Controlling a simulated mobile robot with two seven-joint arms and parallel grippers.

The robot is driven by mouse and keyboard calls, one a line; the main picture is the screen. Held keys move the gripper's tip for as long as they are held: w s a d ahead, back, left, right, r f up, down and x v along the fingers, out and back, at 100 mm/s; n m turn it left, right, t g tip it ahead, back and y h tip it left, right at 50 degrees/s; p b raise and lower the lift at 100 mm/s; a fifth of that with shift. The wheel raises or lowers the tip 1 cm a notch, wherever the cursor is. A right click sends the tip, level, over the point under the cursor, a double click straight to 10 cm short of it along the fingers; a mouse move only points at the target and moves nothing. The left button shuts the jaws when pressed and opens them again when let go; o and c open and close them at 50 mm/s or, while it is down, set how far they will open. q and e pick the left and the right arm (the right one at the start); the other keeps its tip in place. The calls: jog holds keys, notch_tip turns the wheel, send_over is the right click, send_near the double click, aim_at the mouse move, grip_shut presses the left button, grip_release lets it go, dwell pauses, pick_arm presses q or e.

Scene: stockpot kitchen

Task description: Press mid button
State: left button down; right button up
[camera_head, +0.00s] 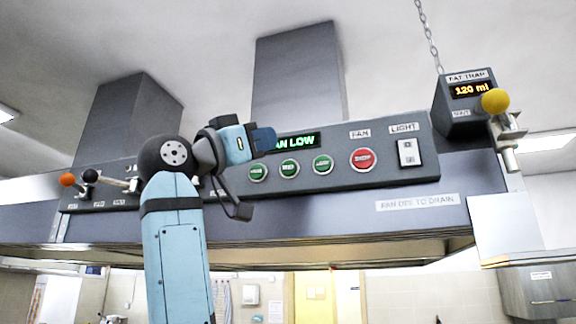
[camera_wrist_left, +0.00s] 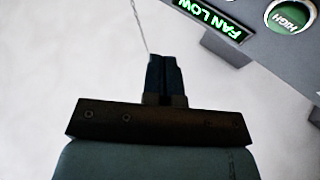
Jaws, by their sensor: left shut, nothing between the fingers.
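A row of three round green buttons sits on the grey hood panel, with the middle green button (camera_head: 289,168) between the other two; its lettering is small. My left gripper (camera_head: 264,140) is shut and empty, up and left of the middle button and apart from it in the picture. It covers the left end of the display (camera_head: 300,141), which reads "LOW" at its visible end. In the left wrist view the closed fingers (camera_wrist_left: 164,72) point toward a pale background, with the FAN LOW display (camera_wrist_left: 212,18) and a green HIGH button (camera_wrist_left: 288,15) at upper right. My right gripper is not seen.
A red button (camera_head: 363,159) and a light switch (camera_head: 409,152) are right of the green ones. A box reading 120 ml (camera_head: 466,104) and a yellow ball knob (camera_head: 495,101) are farther right. An orange knob (camera_head: 67,180) is at the left. The hood's lower edge runs below.

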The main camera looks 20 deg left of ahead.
aim_at(289, 168)
pick_arm(q)
jog(key=shift+w+d+p, duration=0.1)
jog(key=shift+w+p, duration=0.85)
jog(key=shift+w, duration=3)
jog(key=shift+d, duration=0.1)
jog(key=shift+w, duration=0.1)
jog(key=shift+w, duration=0.3)
